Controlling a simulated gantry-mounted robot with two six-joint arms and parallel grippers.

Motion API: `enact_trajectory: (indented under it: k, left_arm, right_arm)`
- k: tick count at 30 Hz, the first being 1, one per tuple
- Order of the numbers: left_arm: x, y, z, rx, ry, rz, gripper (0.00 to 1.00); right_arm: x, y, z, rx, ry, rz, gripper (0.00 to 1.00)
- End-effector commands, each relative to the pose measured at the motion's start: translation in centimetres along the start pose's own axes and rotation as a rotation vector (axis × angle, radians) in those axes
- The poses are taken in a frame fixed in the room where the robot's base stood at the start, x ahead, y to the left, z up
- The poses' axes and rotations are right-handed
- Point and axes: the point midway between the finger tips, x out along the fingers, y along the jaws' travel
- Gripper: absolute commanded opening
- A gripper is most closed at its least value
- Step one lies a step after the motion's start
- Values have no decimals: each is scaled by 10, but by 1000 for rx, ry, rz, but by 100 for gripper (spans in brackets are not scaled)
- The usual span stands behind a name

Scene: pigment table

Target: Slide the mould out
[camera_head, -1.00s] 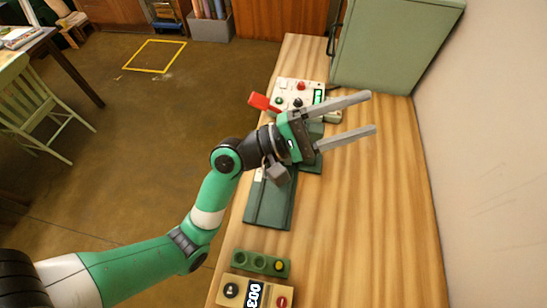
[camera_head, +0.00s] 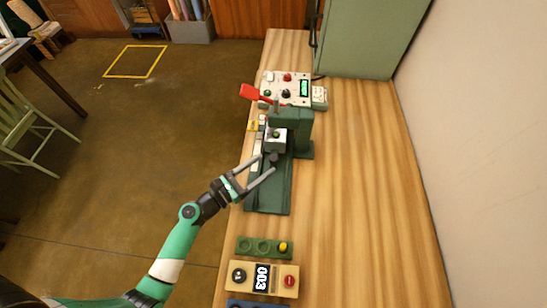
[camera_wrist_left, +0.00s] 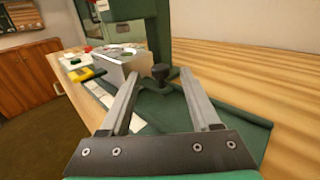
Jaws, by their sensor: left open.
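The mould appears to be the pale grey metal block (camera_head: 275,138) in the green press (camera_head: 297,125); it also shows in the left wrist view (camera_wrist_left: 120,68). A dark round knob (camera_head: 273,158) is at its near side, and in the left wrist view the knob (camera_wrist_left: 160,72) appears between my fingertips. My left gripper (camera_head: 265,164) is open and empty, reaching in from the left over the green base plate (camera_head: 268,197). I cannot tell whether the fingers touch the knob. My right gripper is not in view.
A control box (camera_head: 287,90) with a red lever (camera_head: 252,94) stands behind the press. Nearer stand a green tray (camera_head: 254,247) with a yellow piece and a box reading 003 (camera_head: 281,280). A green cabinet (camera_head: 365,35) is at the back. The wooden table (camera_head: 365,190) is clear to the right.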

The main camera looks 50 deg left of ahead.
Motion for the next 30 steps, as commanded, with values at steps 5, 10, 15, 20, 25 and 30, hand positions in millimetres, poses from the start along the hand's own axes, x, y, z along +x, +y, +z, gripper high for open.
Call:
enact_trajectory:
  k: [5, 10, 15, 20, 25, 30]
  left_arm:
    - [36, 0, -1, 1, 0, -3, 63]
    - [50, 0, 0, 0, 0, -1, 63]
    - [51, 0, 0, 0, 0, 0, 63]
    - [51, 0, 0, 0, 0, 0, 49]
    - [51, 0, 0, 0, 0, 0, 18]
    - [51, 0, 0, 0, 0, 0, 0]
  right_arm:
    - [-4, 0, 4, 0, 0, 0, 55]
    - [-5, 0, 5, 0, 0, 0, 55]
    - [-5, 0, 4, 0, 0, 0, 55]
    - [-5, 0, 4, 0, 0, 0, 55]
    - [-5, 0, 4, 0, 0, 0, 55]
    - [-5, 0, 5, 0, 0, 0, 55]
